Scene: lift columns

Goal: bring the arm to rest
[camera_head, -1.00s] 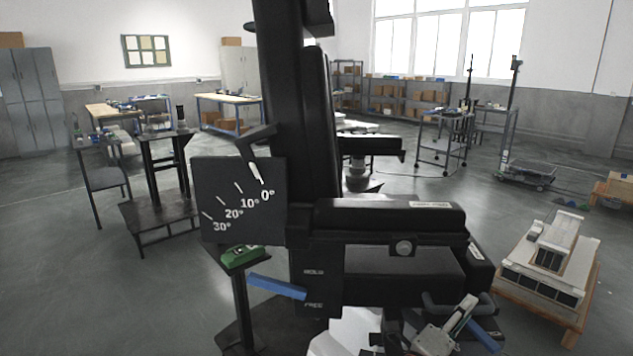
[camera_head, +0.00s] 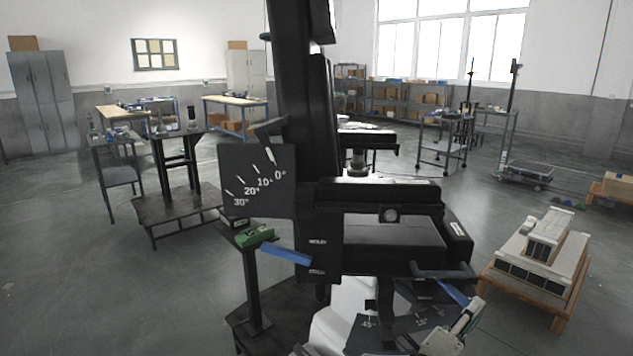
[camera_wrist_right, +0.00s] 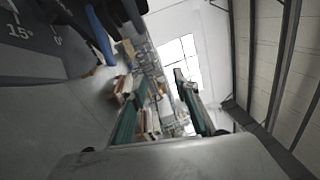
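A black lift column (camera_head: 300,120) stands in the middle of the head view, with a black arm block (camera_head: 385,235) on its right side. My right gripper (camera_head: 462,322) shows at the bottom right of the head view, partly cut off by the frame edge, below the block and near a blue handle (camera_head: 453,292). In the right wrist view its two greenish fingers stand apart with nothing between them, so the gripper (camera_wrist_right: 160,108) is open. My left gripper is in neither view.
A plate with an angle scale (camera_head: 256,180) is fixed to the column. A wooden pallet with a pale model (camera_head: 540,262) stands at right. Open floor (camera_head: 90,290) lies left.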

